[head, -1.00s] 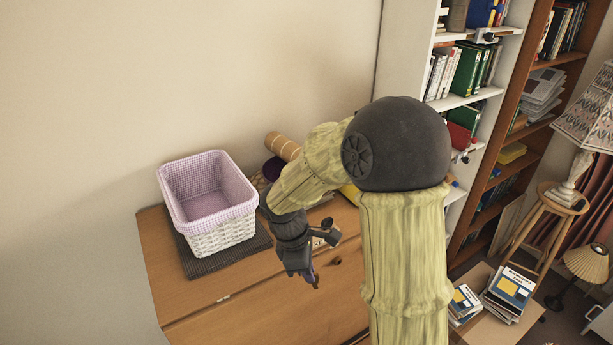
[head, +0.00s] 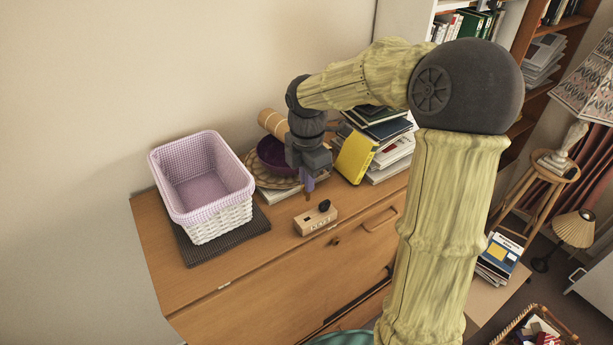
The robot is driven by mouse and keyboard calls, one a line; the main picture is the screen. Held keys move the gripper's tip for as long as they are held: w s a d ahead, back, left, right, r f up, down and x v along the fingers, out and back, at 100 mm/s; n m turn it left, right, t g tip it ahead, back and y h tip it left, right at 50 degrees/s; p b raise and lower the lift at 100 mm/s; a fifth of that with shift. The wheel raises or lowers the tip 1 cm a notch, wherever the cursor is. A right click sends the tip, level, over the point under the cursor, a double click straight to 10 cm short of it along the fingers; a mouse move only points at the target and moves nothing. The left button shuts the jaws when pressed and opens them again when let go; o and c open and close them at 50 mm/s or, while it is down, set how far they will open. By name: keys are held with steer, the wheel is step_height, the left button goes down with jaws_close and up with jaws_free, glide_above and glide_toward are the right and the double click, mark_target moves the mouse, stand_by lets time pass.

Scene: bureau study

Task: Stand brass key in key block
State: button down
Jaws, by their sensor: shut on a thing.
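My gripper (head: 308,180) points down above the bureau top, just behind and above the left part of the key block. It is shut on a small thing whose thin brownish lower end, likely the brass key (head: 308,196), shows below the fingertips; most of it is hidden. The key block (head: 316,224) is a small pale wooden block with dark marks on its front face. A dark rounded piece (head: 324,205) stands up at its top right. I cannot tell whether the held thing touches the block.
A white wicker basket with lilac lining (head: 222,218) stands on a dark mat (head: 254,225) at left. Behind my gripper are a purple bowl (head: 272,155), a yellow book (head: 355,157) and stacked books (head: 392,158). The bureau top's front is clear.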

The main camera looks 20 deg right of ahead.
mark_target(307, 200)
step_height(307, 200, down, 5)
steer(key=b, duration=0.6)
steer(key=shift+f, duration=0.2)
steer(key=shift+f+b, duration=0.4)
steer(key=shift+b, duration=0.05)
steer(key=shift+p, duration=0.7)
stand_by(0.7)
steer(key=shift+a+f+b, duration=0.1)
steer(key=shift+f+b, duration=0.4)
steer(key=shift+f, duration=0.95)
stand_by(2.0)
